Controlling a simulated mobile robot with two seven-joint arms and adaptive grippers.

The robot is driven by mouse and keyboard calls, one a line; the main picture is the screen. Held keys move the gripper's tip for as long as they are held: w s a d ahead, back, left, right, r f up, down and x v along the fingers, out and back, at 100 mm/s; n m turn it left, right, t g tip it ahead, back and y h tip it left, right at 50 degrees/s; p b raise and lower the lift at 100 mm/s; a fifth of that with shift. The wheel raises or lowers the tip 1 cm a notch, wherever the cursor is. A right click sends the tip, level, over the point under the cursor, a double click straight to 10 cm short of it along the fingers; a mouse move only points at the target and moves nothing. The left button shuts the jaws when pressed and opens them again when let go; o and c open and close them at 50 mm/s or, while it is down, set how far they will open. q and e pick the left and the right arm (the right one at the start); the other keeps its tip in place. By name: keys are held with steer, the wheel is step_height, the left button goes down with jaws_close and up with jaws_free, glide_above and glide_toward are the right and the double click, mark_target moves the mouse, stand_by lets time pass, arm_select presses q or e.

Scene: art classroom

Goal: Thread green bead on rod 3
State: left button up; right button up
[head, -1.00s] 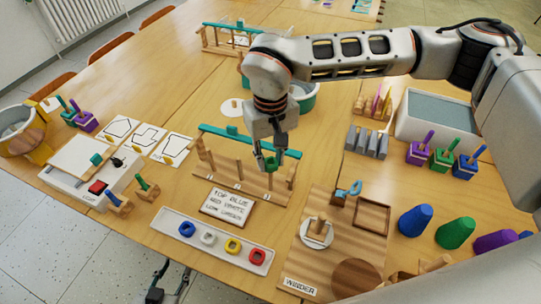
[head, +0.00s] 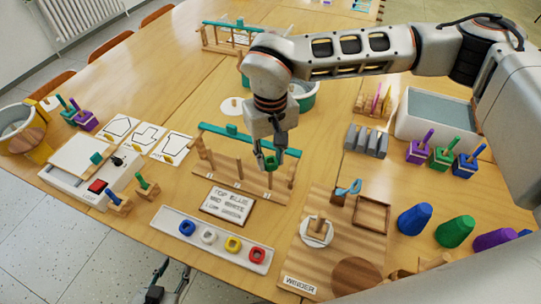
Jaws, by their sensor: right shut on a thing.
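The green bead (head: 271,163) is in my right gripper (head: 270,155), which is shut on it. It hangs in front of the right part of the wooden rod stand (head: 228,178), near the tops of the rods. The stand has several upright rods and small labels along its front edge. A rod (head: 268,182) shows just below the bead; I cannot tell whether the bead is around its tip or only in front of it. My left gripper (head: 172,268) is at the bottom edge, low beside the table, empty, with its fingers apart.
A white tray (head: 170,235) with blue, white, yellow and red beads lies in front of the stand. A sign card (head: 228,205) reads "TOP BLUE". A winder board (head: 335,245) lies to the right.

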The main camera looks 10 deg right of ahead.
steer(key=shift+f, duration=0.4)
steer(key=shift+f+b, duration=0.25)
steer(key=shift+b, duration=0.05)
steer(key=shift+f, duration=0.4)
stand_by(1.2)
stand_by(0.4)
steer(key=o, duration=0.8)
step_height(320, 180, up, 12)
stand_by(0.7)
